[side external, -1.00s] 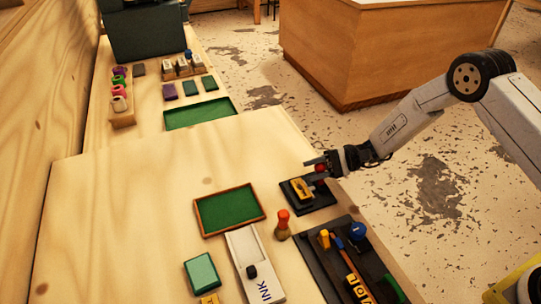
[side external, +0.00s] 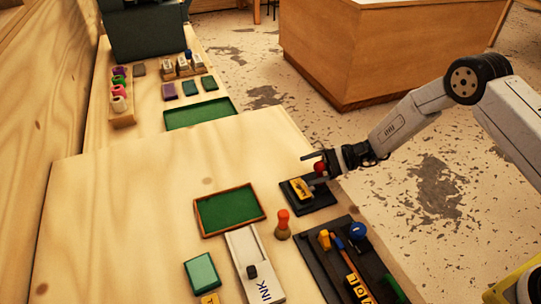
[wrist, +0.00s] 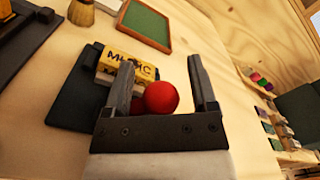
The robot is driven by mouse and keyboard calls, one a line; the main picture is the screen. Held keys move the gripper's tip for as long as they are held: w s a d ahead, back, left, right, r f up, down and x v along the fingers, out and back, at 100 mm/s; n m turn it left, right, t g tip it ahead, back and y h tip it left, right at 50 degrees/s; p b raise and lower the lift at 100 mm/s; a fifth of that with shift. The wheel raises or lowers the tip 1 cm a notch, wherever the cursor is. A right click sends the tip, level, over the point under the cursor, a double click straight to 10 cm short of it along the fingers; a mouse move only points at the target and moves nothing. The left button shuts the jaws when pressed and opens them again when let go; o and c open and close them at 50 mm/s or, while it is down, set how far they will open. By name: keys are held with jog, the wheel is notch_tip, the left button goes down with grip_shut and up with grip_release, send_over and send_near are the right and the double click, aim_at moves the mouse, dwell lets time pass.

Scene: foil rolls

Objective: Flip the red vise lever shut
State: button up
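The vise is a black base (side external: 312,204) holding a yellow block (side external: 300,188) with dark lettering, near the right edge of the table. The block also shows in the wrist view (wrist: 127,59). The lever's round red knob (side external: 320,167) stands beside the block. In the wrist view the red knob (wrist: 161,97) appears between my gripper's fingers (wrist: 160,62), closer to the left finger. The fingers are spread wide, with a clear gap on the knob's right. I cannot tell whether the left finger touches it. The lever arm is mostly hidden by the gripper.
A black tool tray (side external: 318,256) lies in front of the vise. A stamp with an orange-red handle (side external: 283,222) stands left of it, near a green-lined tray (side external: 229,208) and a white ink box (side external: 245,246). The table's back-left area is clear.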

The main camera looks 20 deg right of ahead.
jog(key=d, duration=0.7)
jog(key=shift+d, duration=0.4)
dwell(0.4)
jog(key=shift+s+a+r+n+g+h, duration=0.15)
jog(key=shift+s+r+g+h, duration=0.05)
jog(key=shift+s+h, duration=0.15)
jog(key=shift+s+a+r+n+g+h, duration=0.1)
jog(key=shift+s+r+n+g+h, duration=0.1)
jog(key=shift+s+h, duration=0.15)
jog(key=s+d+r+n+t+h, duration=0.1)
jog(key=s+d+r+n+h, duration=0.3)
jog(key=s+h, duration=0.4)
jog(key=s+d+r+n+t+h, duration=0.2)
jog(key=s+d+r+n+h, duration=0.2)
jog(key=s+h, duration=0.4)
jog(key=shift+s+d+n+h, duration=0.3)
jog(key=shift+s+d+n, duration=0.45)
jog(key=shift+s+d, duration=0.3)
